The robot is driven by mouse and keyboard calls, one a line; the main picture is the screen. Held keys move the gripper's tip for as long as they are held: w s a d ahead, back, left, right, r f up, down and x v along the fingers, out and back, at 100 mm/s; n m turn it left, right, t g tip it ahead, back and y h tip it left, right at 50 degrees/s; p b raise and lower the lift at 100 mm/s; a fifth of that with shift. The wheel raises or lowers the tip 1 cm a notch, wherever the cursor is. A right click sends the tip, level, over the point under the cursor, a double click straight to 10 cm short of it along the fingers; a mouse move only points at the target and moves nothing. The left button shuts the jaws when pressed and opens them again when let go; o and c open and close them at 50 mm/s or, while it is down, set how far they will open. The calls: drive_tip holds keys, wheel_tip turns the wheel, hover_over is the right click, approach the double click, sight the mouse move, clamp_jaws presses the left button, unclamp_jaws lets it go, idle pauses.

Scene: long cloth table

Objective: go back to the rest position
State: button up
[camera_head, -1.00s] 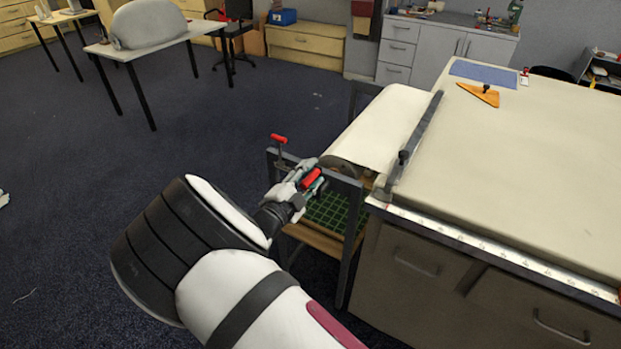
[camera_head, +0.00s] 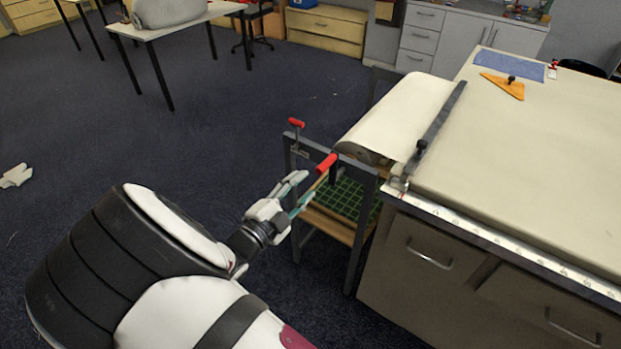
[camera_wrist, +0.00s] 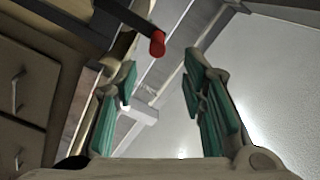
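My gripper (camera_head: 303,188) is open and empty, to the left of the steel frame under the paper roll. Its green-padded fingers stand apart in the wrist view (camera_wrist: 160,82). A red crank handle (camera_head: 326,163) is just beyond the fingertips, apart from them as far as I can see. The same red handle shows in the wrist view (camera_wrist: 157,43), ahead of the gap between the fingers. A second red handle (camera_head: 296,122) stands on the frame's left post.
The long cloth table (camera_head: 545,150) with its drawers is close on the right. The paper roll (camera_head: 400,112) lies at its left end, above a green grid mat (camera_head: 348,196). Dark floor (camera_head: 190,140) is open to the left. A white glove-like item (camera_head: 16,176) lies there.

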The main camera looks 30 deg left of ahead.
drive_tip(key=shift+s, duration=0.4)
drive_tip(key=w+d+r+m+g+h, duration=0.2)
drive_tip(key=d+r+m+g+h, duration=0.15)
drive_tip(key=d+m, duration=0.45)
drive_tip(key=w+d+r+m+g+h, duration=0.25)
drive_tip(key=d+r+m, duration=0.3)
drive_tip(key=d, duration=0.35)
drive_tip(key=w+d+r+m+g+h, duration=0.2)
drive_tip(key=w+d+r+m+g, duration=0.15)
drive_tip(key=d+m, duration=0.5)
drive_tip(key=s+d+r+m+g+y, duration=0.2)
drive_tip(key=s+d+r+m+g, duration=0.15)
drive_tip(key=s+d+m, duration=0.45)
drive_tip(key=s+d+r+m+g+y, duration=0.25)
drive_tip(key=d+r+m, duration=0.25)
drive_tip(key=d+m, duration=0.6)
drive_tip(key=s+d+r+m+t+y, duration=0.1)
drive_tip(key=s+m+y, duration=0.1)
drive_tip(key=s+m, duration=0.5)
drive_tip(key=s+d+r+m+t+y, duration=0.1)
drive_tip(key=s+d+r+m+y, duration=0.1)
drive_tip(key=s+m, duration=0.4)
drive_tip(key=m, duration=0.5)
drive_tip(key=shift+s+d+r+y, duration=0.25)
drive_tip(key=shift+s+y, duration=0.1)
drive_tip(key=shift+s, duration=0.05)
